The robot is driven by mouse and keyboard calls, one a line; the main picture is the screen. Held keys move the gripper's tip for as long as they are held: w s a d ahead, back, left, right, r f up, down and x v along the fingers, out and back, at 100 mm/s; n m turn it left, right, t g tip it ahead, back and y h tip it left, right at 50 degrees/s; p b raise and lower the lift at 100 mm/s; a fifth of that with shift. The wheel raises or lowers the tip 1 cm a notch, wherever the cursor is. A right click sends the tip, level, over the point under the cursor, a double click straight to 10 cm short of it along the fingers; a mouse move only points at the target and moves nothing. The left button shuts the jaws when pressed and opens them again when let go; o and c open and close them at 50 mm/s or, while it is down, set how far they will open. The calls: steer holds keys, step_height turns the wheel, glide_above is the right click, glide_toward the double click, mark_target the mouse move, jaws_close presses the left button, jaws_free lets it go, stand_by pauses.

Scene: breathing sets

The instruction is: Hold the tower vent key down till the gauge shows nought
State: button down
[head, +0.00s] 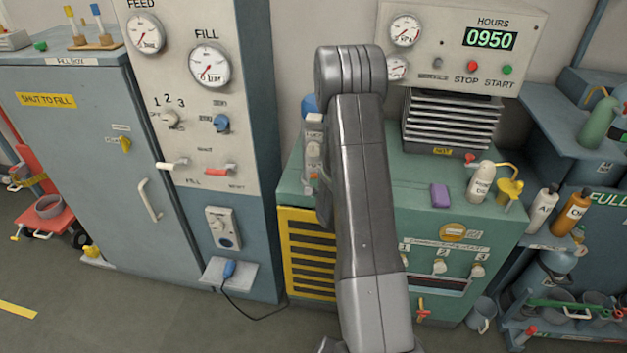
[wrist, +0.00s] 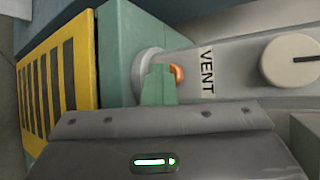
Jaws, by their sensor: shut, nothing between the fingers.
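In the wrist view my gripper (wrist: 158,70) is shut and empty, its narrow greenish fingers pointing away from the camera. An orange key (wrist: 178,75) shows right beside the fingertips, partly hidden by them, next to the black VENT label (wrist: 207,72). I cannot tell whether the tips press it or only stand in front of it.
A pale knob (wrist: 291,60) stands right of the label in the wrist view. The green cabinet (head: 440,225) carries a purple block (head: 440,195) and a white bottle (head: 480,183). The pale fill panel (head: 195,120) stands to the left; open floor lies in front.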

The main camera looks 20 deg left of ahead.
steer(key=shift+s+d+b, duration=0.25)
steer(key=shift+s+b, duration=0.1)
steer(key=shift+s, duration=0.55)
steer(key=shift+s+f, duration=0.1)
steer(key=s+b, duration=0.1)
steer(key=s, duration=0.1)
steer(key=s+d+b, duration=0.1)
steer(key=s, duration=0.1)
steer(key=shift+s+d, duration=0.1)
steer(key=shift+s, duration=0.25)
steer(key=shift+w, duration=0.1)
